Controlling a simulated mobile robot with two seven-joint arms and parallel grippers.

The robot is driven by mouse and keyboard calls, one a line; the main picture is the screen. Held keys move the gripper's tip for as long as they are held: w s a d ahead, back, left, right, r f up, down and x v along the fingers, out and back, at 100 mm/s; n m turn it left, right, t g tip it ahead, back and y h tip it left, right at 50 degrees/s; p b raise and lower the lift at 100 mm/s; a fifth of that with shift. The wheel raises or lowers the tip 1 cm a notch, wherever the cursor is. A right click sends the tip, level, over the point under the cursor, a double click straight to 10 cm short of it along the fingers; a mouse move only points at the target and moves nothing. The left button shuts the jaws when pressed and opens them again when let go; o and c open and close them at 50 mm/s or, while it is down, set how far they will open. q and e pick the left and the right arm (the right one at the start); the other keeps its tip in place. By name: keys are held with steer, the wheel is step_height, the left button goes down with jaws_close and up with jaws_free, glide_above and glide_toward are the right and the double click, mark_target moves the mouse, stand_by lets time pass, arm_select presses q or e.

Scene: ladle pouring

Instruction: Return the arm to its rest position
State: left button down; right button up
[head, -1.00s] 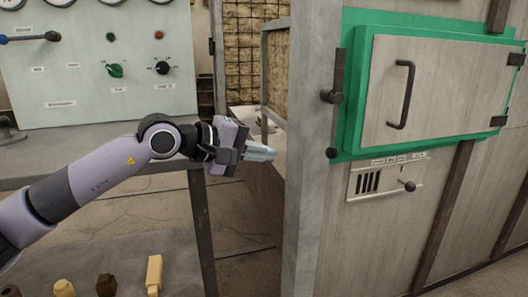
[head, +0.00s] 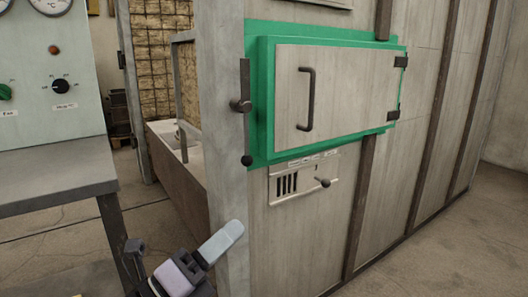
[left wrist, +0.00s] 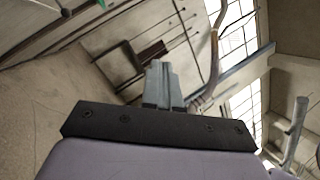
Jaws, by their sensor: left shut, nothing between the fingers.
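My left gripper (head: 221,242) is low in the head view, in front of the left edge of the furnace-like cabinet. Its light grey fingers are shut together and hold nothing. They point up and to the right. In the left wrist view my left gripper's fingers (left wrist: 163,82) are also together, with a tilted view of floor, wall and windows beyond. Most of my left arm is out of the head view. My right gripper is in neither view.
The tall cabinet has a closed door (head: 330,100) with a green frame (head: 262,95) and a dark handle (head: 307,99). A small lever (head: 322,182) is below it. A grey table (head: 50,180) and a control panel (head: 35,100) stand at left. Open floor (head: 440,260) lies at lower right.

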arm_select(q)
steer(key=s+a+f+n+g+y, duration=0.1)
steer(key=s+f+n+y, duration=0.25)
steer(key=f+n, duration=0.55)
steer(key=s+a+f+n+g+y+p, duration=0.1)
steer(key=s+f+n+y, duration=0.3)
steer(key=n, duration=0.9)
steer(key=s+a+f+n+g+y, duration=0.1)
steer(key=s+a+f+n+y, duration=0.1)
steer(key=s+f+n, duration=0.55)
steer(key=s+a+r+n+g+y+p, duration=0.1)
steer(key=a+r+p, duration=0.9)
steer(key=p, duration=2.1)
step_height(320, 180, up, 5)
steer(key=n+y, duration=0.2)
steer(key=y, duration=0.2)
steer(key=shift+s+a+f+y, duration=0.2)
steer(key=shift+s+a+y, duration=0.1)
steer(key=shift+s+y, duration=0.1)
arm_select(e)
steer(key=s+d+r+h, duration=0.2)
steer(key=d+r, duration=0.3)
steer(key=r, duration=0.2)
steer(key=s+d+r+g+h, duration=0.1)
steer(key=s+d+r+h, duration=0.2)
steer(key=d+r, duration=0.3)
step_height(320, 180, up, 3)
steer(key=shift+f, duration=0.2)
